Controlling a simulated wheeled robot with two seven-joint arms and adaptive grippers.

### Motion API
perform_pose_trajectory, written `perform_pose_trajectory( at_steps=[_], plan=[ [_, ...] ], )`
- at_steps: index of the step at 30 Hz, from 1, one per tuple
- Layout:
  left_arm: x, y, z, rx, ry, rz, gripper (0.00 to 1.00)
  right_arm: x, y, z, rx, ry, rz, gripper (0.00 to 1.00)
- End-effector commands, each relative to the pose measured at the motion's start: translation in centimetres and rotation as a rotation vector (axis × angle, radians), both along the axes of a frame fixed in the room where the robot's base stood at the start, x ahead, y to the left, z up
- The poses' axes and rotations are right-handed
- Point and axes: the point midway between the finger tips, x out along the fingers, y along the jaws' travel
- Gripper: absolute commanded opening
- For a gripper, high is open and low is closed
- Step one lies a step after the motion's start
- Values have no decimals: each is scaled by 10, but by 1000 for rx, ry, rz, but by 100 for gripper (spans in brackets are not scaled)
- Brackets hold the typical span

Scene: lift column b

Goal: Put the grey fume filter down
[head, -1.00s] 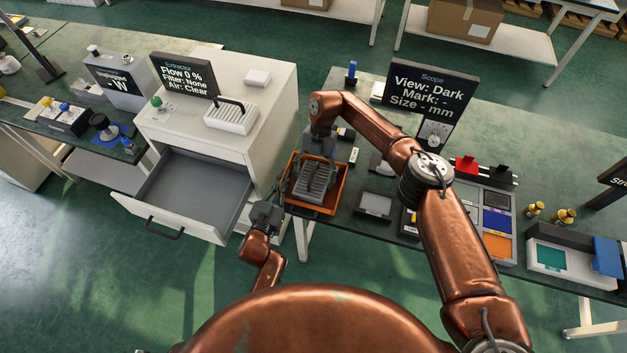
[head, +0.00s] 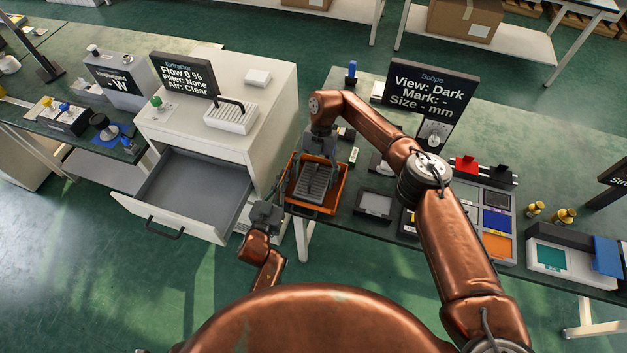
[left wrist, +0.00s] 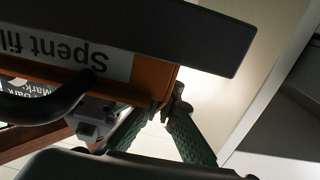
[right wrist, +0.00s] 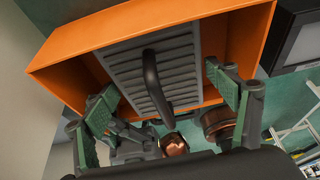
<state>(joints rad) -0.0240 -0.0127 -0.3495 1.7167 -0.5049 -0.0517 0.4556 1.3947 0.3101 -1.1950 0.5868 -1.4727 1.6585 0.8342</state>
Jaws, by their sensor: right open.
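The grey fume filter (head: 314,184) lies in the orange bin (head: 339,198), its slatted face and dark handle up. In the right wrist view the filter (right wrist: 179,68) and its handle (right wrist: 155,85) show between the spread fingers, inside the bin (right wrist: 70,72). My right gripper (head: 318,160) is open just above the filter; in its wrist view the fingers (right wrist: 160,95) stand apart with nothing between them. My left gripper (head: 268,212) is beside the bin's left front corner. The bin's label, partly cut off, reads "Spent fil".
A white extractor cabinet (head: 275,95) with an open, empty drawer (head: 192,192) stands left of the bin. Its screen (head: 184,77) reads "Filter: None". A scope screen (head: 432,90) and coloured trays (head: 497,222) stand on the green bench to the right.

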Motion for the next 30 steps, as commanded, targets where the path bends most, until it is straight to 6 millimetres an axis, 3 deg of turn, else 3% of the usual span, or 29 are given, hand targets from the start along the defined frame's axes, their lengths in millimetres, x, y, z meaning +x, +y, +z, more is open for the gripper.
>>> perform_pose_trajectory(
  at_steps=[9,15,21,29,30],
  plan=[
    [0,0,0,0,0,0,0,24,-7,61,0,-2,-2,79],
    [0,0,0,0,0,0,0,36,-11,91,-1,-2,-1,79],
    [0,0,0,0,0,0,0,40,-13,102,0,0,0,79],
    [0,0,0,0,0,0,0,40,-13,103,0,1,0,79],
    [0,0,0,0,0,0,4,40,-13,103,0,1,0,79]
  ],
)
